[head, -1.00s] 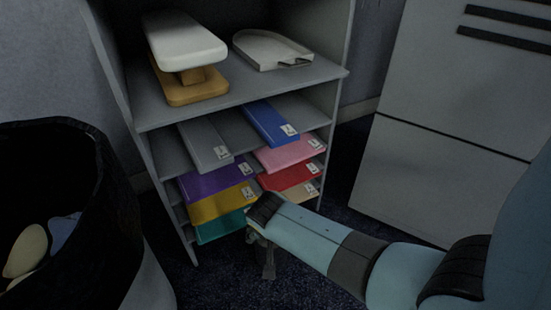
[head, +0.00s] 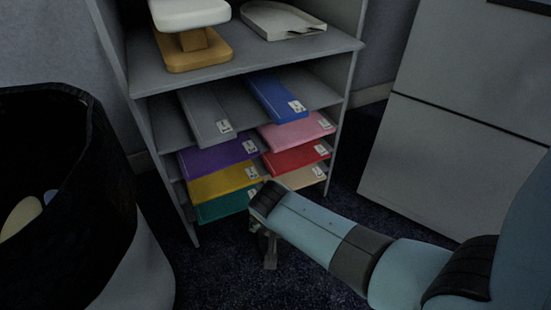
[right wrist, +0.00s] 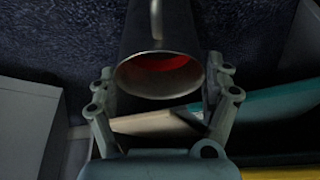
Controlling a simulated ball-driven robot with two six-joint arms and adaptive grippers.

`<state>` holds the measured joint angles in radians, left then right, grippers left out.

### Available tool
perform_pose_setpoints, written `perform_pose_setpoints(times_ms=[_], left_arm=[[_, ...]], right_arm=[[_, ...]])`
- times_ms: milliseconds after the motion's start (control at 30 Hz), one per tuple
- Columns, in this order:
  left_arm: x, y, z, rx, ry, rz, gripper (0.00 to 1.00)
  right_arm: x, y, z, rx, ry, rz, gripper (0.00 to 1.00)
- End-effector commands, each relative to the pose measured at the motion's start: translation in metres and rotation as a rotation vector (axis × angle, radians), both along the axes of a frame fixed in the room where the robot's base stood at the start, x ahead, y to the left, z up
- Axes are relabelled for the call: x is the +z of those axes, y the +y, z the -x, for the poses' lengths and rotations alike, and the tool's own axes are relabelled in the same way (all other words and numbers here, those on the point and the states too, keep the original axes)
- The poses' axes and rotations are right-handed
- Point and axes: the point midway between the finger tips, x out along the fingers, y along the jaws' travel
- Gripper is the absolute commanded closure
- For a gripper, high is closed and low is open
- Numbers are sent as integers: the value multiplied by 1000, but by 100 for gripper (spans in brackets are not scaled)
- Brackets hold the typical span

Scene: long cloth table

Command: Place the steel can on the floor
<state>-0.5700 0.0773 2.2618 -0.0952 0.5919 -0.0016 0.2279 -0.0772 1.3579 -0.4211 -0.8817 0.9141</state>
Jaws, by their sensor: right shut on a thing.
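The steel can (right wrist: 160,72) is a grey metal cylinder with a handle-like strip on its side and a red inside. In the right wrist view it sits between the fingers of my right gripper (right wrist: 163,95), which is shut on it. In the head view my right gripper (head: 268,245) hangs low in front of the shelf, over the dark floor (head: 240,285); the can is hidden or too dark to make out there. I cannot tell whether the can touches the floor. My left gripper is not in view.
A grey shelf unit (head: 240,70) with several coloured folders stands just beyond the gripper. A black bin (head: 110,190) with pale objects inside is at the left. A grey cabinet (head: 440,160) stands at the right. Dark carpet lies open between them.

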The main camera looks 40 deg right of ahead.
Motion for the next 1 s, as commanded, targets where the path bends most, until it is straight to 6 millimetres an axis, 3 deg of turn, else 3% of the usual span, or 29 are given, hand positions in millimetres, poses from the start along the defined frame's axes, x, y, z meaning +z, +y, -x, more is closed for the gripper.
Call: perform_pose_setpoints(times_ms=[433, 467, 500, 600, 1000], left_arm=[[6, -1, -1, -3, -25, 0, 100], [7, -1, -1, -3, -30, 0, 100], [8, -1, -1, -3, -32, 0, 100], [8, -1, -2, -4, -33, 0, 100], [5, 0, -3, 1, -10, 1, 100]], right_arm=[[-1, 0, -1, 0, -2, 1, 74], [-2, 0, 0, 0, -1, 1, 15], [-1, 0, 0, 0, -1, 1, 10], [-1, 0, 0, 0, -1, 1, 0], [3, 0, 0, 0, -2, 1, 0]])
